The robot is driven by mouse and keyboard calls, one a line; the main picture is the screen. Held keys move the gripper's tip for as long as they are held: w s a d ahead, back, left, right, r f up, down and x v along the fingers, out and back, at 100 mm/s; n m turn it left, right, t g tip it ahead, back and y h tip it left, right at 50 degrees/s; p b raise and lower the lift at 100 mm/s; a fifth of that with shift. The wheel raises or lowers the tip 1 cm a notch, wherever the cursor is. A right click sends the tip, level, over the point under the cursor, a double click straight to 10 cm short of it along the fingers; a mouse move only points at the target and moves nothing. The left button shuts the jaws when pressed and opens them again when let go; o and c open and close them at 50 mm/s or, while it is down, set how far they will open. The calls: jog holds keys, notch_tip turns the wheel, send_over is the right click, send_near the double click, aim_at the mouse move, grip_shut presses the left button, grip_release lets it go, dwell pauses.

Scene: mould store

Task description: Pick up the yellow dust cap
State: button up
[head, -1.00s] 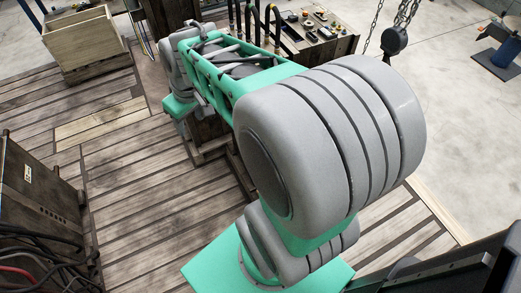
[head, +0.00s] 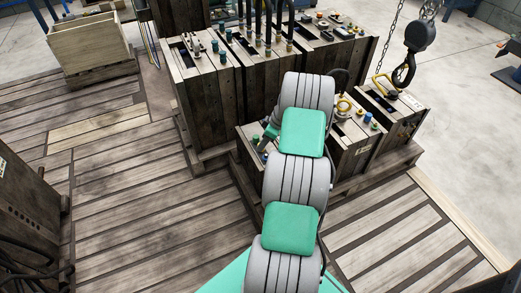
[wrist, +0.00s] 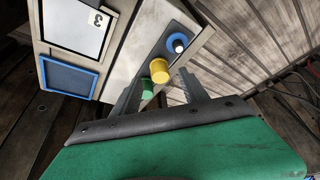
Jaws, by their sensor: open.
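In the wrist view the yellow dust cap (wrist: 160,75) sits on the pale top face of a mould block. It lies between a green cap (wrist: 148,87) and a blue-ringed fitting (wrist: 179,44). My gripper (wrist: 161,91) is open, with one finger to each side of the yellow cap's line. The fingers look empty, and I cannot tell how far the cap is from them. In the head view my arm covers part of the block, and I cannot pick out this cap there with certainty.
In the head view tall wooden moulds (head: 215,100) stand behind my arm. A hook (head: 404,70) hangs on a chain at the right. Slatted floor (head: 120,215) at the left is clear.

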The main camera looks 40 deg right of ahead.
jog(key=shift+x, duration=1)
grip_shut()
